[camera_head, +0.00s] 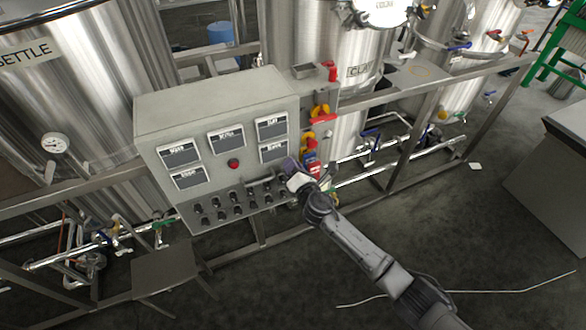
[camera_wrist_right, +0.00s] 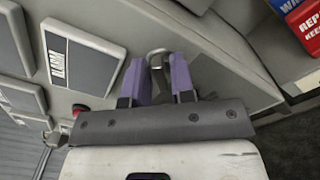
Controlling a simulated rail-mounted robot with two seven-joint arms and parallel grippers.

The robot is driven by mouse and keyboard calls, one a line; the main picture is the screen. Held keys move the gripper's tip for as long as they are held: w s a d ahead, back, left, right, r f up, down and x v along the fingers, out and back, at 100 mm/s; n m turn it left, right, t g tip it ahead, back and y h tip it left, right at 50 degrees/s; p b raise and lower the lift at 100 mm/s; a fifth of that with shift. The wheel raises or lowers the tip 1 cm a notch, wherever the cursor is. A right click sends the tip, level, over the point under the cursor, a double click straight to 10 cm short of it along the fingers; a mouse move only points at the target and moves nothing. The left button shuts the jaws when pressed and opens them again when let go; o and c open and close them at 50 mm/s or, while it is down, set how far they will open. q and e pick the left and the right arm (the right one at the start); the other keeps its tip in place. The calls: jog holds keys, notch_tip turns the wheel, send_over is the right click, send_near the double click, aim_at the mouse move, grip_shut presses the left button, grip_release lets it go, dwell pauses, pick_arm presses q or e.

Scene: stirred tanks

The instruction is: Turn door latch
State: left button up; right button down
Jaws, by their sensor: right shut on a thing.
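The control cabinet (camera_head: 215,98) is a grey metal box with label displays and several dark knobs on its front. The door latch (camera_wrist_right: 158,57) is a small silver handle near the cabinet's edge in the right wrist view. My right gripper (camera_head: 289,168) is at the right side of the cabinet front in the head view and hides the latch there. In the right wrist view its two purple fingers (camera_wrist_right: 158,78) stand on either side of the latch and are shut on it. My left gripper is not in view.
Steel tanks (camera_head: 300,42) stand behind the cabinet. A metal frame with pipes and valves (camera_head: 372,140) runs along the tanks. The dark floor (camera_head: 440,225) on the right is mostly clear.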

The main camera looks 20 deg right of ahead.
jog(key=m, duration=0.7)
jog(key=shift+f+m+b, duration=0.1)
jog(key=shift+m+b, duration=0.2)
jog(key=shift+b, duration=0.1)
jog(key=shift+m, duration=0.3)
jog(key=c, duration=1.2)
grip_release()
